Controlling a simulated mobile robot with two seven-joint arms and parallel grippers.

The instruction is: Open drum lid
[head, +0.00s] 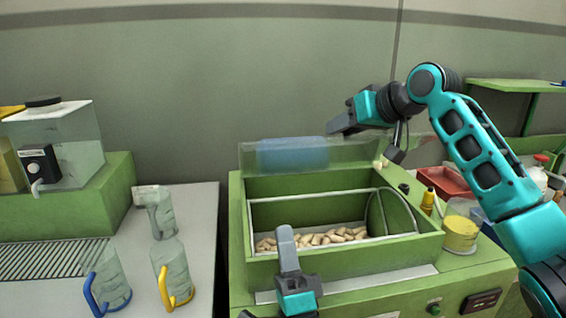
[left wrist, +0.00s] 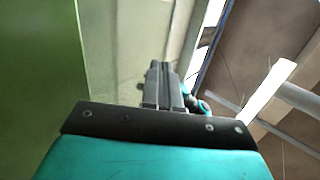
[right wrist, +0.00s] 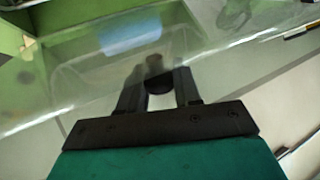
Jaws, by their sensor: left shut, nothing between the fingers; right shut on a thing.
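The green drum housing (head: 340,270) stands open at the top, with several cork stoppers (head: 320,237) lying inside. Its clear lid (head: 350,152), with a blue patch (head: 292,154), is raised along the back edge of the opening. In the right wrist view the lid (right wrist: 70,65) spreads in front of the fingers. My right gripper (head: 335,130) is above the lid's top edge. It is shut on a dark knob (right wrist: 158,82), seen between its fingers in the right wrist view. My left gripper (head: 286,236) is shut and empty in front of the opening.
Clear jugs with blue (head: 105,285) and yellow (head: 172,275) handles stand on the left table, near a clear tank (head: 65,140). Right of the drum are a yellow bottle (head: 427,201), a jar (head: 460,230) and a red tray (head: 445,182).

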